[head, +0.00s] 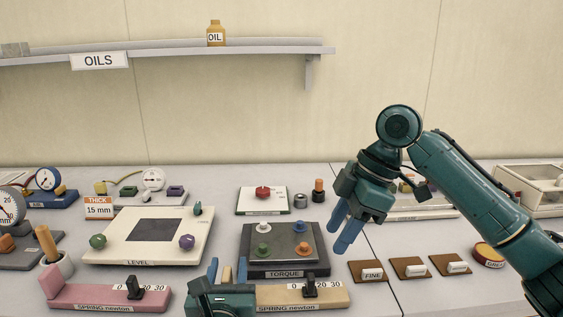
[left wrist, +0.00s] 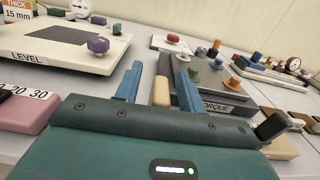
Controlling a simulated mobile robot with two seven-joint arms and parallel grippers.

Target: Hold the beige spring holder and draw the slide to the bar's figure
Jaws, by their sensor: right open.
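The beige spring holder (head: 330,297), labelled "SPRING newton", lies at the front edge of the head view. Its black slide (head: 310,288) stands on the scale between the 0 and the 20 and hides the figure there. A beige post (head: 227,274) stands at its left end. My left gripper (head: 228,270) is open, one finger on each side of the post; the left wrist view shows the beige post (left wrist: 161,92) between the fingers with gaps. The black slide (left wrist: 272,126) is at its right edge. My right gripper (head: 347,231) is open and empty, above the table, behind and right of the slide.
A similar pink spring holder (head: 75,299) lies to the left. The TORQUE board (head: 285,270) with knobs is just behind the beige holder, the LEVEL plate (head: 120,250) behind left. An orange sign (head: 98,207) reads "THICK 15 mm". Brown pads (head: 366,271) lie to the right.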

